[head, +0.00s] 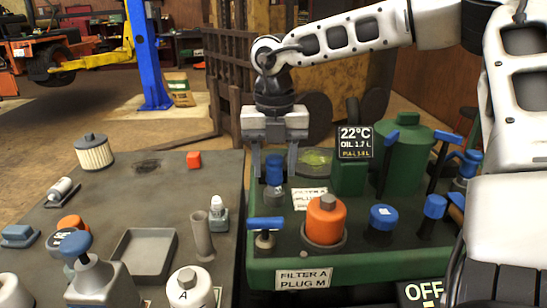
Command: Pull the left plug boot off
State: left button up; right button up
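The left plug boot (275,167) is a blue cap standing upright on a dark round base at the back left of the green mower deck (375,262). My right gripper (275,172) points straight down over it. Its two grey fingers are apart, one on each side of the boot, with a small gap visible on both sides. Another blue boot (469,164) stands at the deck's right side, partly hidden by my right arm. My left gripper is not in the view.
An orange filter (326,220), a blue cap (383,216) and a blue T-handle (265,223) are on the deck's front part. A display post (355,143) and a green tank (405,150) stand right of the gripper. A grey bench (130,190) with bottles and a tray (142,256) is left.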

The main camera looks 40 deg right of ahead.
jog(key=c, duration=0.4)
